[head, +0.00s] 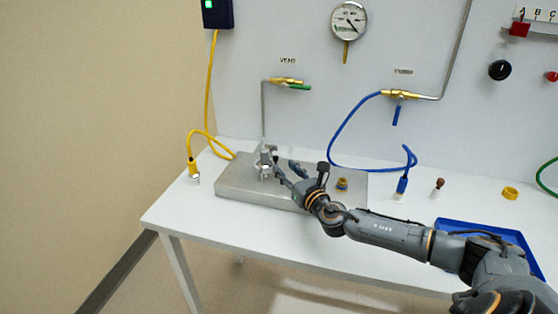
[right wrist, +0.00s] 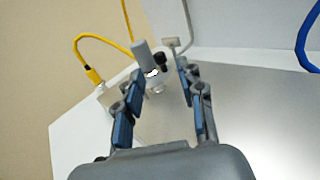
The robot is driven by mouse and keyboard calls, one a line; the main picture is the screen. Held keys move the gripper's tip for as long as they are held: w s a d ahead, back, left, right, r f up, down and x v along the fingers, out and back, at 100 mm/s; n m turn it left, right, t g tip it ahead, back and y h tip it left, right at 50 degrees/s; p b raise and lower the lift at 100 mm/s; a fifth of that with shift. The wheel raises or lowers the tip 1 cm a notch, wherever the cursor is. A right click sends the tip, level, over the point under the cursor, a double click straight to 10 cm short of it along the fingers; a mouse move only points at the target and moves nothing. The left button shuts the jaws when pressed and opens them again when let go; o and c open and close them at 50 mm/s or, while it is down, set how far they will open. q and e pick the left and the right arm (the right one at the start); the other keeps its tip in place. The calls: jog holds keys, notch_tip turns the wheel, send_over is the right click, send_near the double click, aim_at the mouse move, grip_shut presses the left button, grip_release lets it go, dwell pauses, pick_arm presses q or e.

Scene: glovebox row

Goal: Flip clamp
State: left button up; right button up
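A small silver clamp fitting (head: 264,166) stands on the left part of a grey metal block (head: 235,180), below the thin pipe that comes down from the VENT valve. My right gripper (head: 284,171) is just to the right of the clamp, with its fingers pointing at it. In the right wrist view the clamp (right wrist: 156,82) with its grey lever (right wrist: 142,55) and a dark knob lies ahead, between the two spread fingers (right wrist: 160,92). The gripper is open and empty. I cannot tell whether a fingertip touches the clamp. My left gripper is out of view.
A yellow cable plug (head: 193,169) stands left of the block. A brass and blue cap (head: 342,184), a blue hose end (head: 402,186), a small brush-like piece (head: 438,187), a yellow ring (head: 510,193) and a blue tray (head: 462,227) are to the right. The panel wall stands behind.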

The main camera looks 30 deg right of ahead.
aim_at(277, 159)
jog(key=w, duration=0.3)
jog(key=shift+w+d+r, duration=0.15)
jog(key=shift+w, duration=0.6)
grip_shut()
